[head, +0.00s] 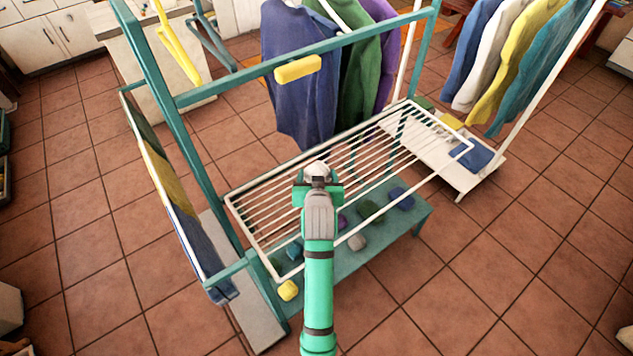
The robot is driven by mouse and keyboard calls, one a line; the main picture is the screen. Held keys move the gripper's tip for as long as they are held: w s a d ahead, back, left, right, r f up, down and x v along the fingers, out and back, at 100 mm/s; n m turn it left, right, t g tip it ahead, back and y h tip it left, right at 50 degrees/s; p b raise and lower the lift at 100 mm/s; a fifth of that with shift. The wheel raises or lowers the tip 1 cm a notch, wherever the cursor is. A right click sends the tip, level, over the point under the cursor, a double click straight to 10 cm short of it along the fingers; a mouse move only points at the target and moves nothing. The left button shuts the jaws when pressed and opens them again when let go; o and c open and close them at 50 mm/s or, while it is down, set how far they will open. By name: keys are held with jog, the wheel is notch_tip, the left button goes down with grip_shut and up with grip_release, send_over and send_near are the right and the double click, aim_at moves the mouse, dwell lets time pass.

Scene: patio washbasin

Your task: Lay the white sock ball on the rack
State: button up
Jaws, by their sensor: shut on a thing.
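The white sock ball (316,168) is between the fingertips of my gripper (318,182). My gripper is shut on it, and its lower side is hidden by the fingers. The rack (250,237) is a white slatted frame inside a teal stand. In the head view my gripper and the sock ball overlap the middle of the rack's slats. I cannot tell whether the ball touches the slats or is above them. The slats around it look bare.
Below the rack, a teal shelf (408,222) holds several sock balls, including a grey one (357,242) and a yellow one (288,290). Shirts (300,80) hang behind the rack. A teal crossbar (320,55) with a yellow block (298,68) spans above.

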jog(key=f, duration=0.3)
jog(key=shift+w+f, duration=0.1)
jog(key=shift+w, duration=0.15)
jog(key=shift+w+a+f, duration=0.1)
jog(key=shift+f, duration=0.05)
jog(key=shift+a+f, duration=0.1)
jog(key=o, duration=1.1)
jog(key=shift+a, duration=0.1)
jog(key=shift+c, duration=0.2)
jog(key=shift+d, duration=0.2)
